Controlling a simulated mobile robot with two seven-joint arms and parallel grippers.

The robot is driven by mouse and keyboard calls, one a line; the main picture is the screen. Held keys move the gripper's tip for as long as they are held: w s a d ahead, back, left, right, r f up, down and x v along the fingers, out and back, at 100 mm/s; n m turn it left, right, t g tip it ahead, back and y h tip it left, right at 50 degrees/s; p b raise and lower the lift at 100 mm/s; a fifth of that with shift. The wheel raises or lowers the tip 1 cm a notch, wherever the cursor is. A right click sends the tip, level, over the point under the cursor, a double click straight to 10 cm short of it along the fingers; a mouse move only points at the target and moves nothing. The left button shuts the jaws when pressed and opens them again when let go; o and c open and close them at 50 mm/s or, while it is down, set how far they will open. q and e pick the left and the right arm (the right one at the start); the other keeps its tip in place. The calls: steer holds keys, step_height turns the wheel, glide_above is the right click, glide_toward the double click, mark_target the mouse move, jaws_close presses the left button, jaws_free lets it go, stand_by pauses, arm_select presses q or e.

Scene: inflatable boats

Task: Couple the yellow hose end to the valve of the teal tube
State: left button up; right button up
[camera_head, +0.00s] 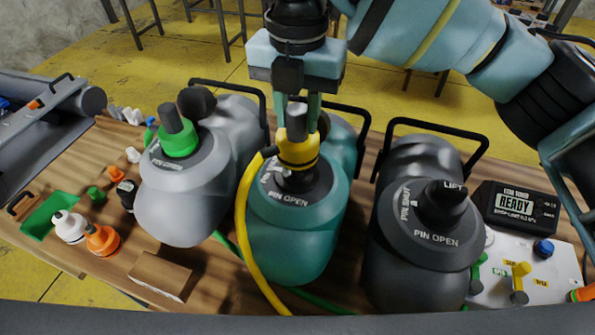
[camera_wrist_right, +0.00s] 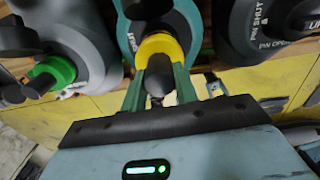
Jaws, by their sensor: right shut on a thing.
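The teal tube (camera_head: 295,240) stands in the middle of the table, with its dark valve (camera_head: 296,180) on top inside a ring marked "PIN OPEN". My right gripper (camera_head: 298,122) comes down from above and is shut on the yellow hose end (camera_head: 298,150), which is upright over the valve. Whether it is seated or just above cannot be told. The yellow hose (camera_head: 245,220) runs from it down the tube's left side. In the right wrist view the gripper (camera_wrist_right: 160,88) has a finger on each side of the hose end (camera_wrist_right: 160,46). My left gripper is out of view.
A grey tube (camera_head: 185,205) with a green hose end (camera_head: 178,140) stands left.

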mark_target(297, 139)
steer(key=shift+f, duration=0.2)
steer(key=shift+f, duration=1.05)
steer(key=shift+f, duration=0.15)
steer(key=shift+f, duration=0.25)
steer(key=shift+f, duration=0.1)
stand_by(0.5)
steer(key=shift+f, duration=0.85)
stand_by(0.6)
